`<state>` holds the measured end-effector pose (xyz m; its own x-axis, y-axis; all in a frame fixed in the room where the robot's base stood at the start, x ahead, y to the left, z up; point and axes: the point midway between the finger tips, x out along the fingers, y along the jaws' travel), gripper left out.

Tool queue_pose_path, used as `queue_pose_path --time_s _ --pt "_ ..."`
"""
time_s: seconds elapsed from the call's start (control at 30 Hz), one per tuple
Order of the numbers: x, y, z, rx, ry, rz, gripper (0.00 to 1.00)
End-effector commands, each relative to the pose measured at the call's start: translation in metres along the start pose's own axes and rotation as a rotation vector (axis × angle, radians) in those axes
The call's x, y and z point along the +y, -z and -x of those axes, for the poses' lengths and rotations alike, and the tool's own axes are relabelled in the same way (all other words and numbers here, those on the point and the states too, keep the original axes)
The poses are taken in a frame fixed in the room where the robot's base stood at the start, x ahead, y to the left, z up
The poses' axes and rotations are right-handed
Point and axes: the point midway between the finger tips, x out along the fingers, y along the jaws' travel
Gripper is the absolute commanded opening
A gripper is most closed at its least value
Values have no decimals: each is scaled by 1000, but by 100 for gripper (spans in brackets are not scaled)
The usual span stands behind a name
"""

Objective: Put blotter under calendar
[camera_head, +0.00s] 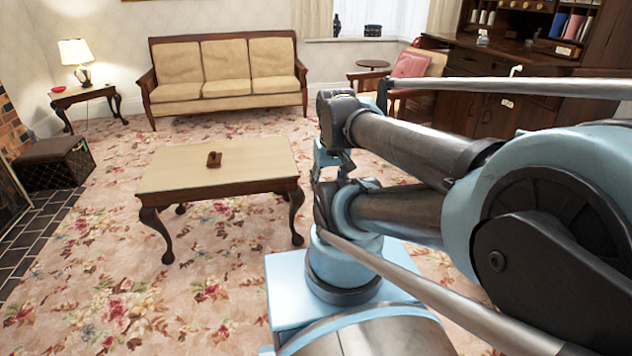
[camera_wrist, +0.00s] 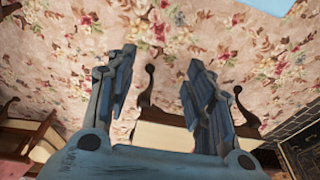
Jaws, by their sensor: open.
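A small dark brown wooden object (camera_head: 214,159), which looks like the blotter, rests on the pale top of the coffee table (camera_head: 165,180) in the head view. I cannot make out a calendar for certain in either view. My gripper (camera_wrist: 161,55) shows in the wrist view with its two blue fingers spread apart and nothing between them. Past the fingers are the floral carpet and the coffee table, seen upside down (camera_wrist: 158,136). The gripper is apart from the blotter, which does not show in the wrist view.
A dark wooden desk (camera_head: 462,62) with shelves stands at the right, partly hidden by my arm. A beige sofa (camera_head: 228,72) is at the back. A side table with a lit lamp (camera_head: 76,54) and a dark box (camera_head: 50,165) are at the left. Carpet around the coffee table is clear.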

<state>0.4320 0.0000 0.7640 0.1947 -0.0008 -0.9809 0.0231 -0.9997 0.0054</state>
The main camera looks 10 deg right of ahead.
Motion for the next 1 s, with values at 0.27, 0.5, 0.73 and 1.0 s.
queue_pose_path --time_s 0.27,0.5,0.73,1.0 --pt "-3 8 3 8 11 10 49" --pt "-20 58 14 62 81 83 49" --pt "-43 117 22 129 156 164 49" --pt "-71 188 23 214 237 251 49"
